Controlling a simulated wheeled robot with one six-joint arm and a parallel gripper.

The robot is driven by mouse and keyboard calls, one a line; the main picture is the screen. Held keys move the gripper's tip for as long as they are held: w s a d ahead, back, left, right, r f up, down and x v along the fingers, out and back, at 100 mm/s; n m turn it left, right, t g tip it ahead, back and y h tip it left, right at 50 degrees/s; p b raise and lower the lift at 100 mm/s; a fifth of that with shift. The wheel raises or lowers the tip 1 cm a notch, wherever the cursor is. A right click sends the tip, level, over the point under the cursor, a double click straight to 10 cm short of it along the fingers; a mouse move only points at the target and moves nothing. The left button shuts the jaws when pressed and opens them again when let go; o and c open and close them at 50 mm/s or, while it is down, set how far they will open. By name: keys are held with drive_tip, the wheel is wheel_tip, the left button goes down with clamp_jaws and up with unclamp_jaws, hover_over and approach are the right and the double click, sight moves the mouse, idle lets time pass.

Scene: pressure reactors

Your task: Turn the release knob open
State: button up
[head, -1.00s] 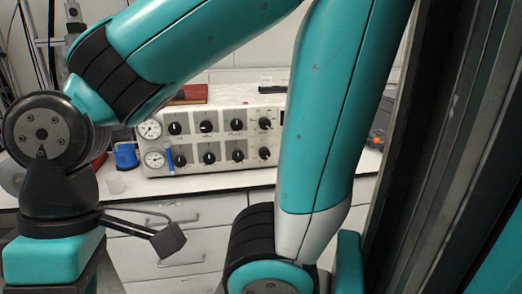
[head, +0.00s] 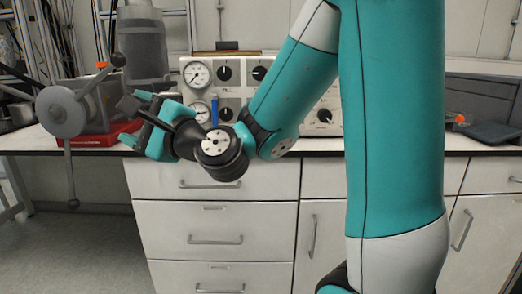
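My gripper (head: 140,122) is at the left centre of the head view, in front of the bench edge. It points left, toward a grey round hub with spoke handles (head: 62,112), and looks apart from it. Its fingers are small and seen at an angle, so their opening is unclear. A white control panel (head: 188,72) with gauges and black knobs (head: 225,73) stands on the bench behind my arm. My arm hides much of the panel. I cannot tell which part is the release knob.
A grey cylindrical vessel (head: 143,45) stands behind my gripper, near a red base (head: 95,140). The white bench (head: 235,150) has drawers (head: 215,228) below. A dark grey case (head: 475,98) lies at the right. Floor (head: 90,245) is clear at lower left.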

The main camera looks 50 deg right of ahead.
drive_tip(key=s+d+f+m+g+h+b, duration=0.3)
drive_tip(key=d+f+m+h+b, duration=0.25)
drive_tip(key=d+m+h, duration=0.75)
drive_tip(key=s+d+f+m+g+h+b, duration=0.35)
drive_tip(key=d+f+m+h, duration=0.35)
drive_tip(key=d+m+h, duration=0.6)
drive_tip(key=w+d+r+y+p, duration=0.1)
drive_tip(key=w+d+r+p, duration=0.1)
drive_tip(key=p, duration=0.4)
drive_tip(key=w+d+r+m+y+p, duration=0.1)
drive_tip(key=w+d+r+p, duration=0.1)
drive_tip(key=w+d+p, duration=0.2)
drive_tip(key=w+d+r+m+y+p, duration=0.1)
drive_tip(key=w+d+r+p, duration=0.1)
drive_tip(key=p, duration=0.6)
drive_tip(key=shift+x, duration=0.9)
drive_tip(key=shift+w+d+p, duration=0.65)
drive_tip(key=shift+w+p, duration=0.05)
drive_tip(key=shift+p, duration=0.2)
drive_tip(key=c, duration=0.9)
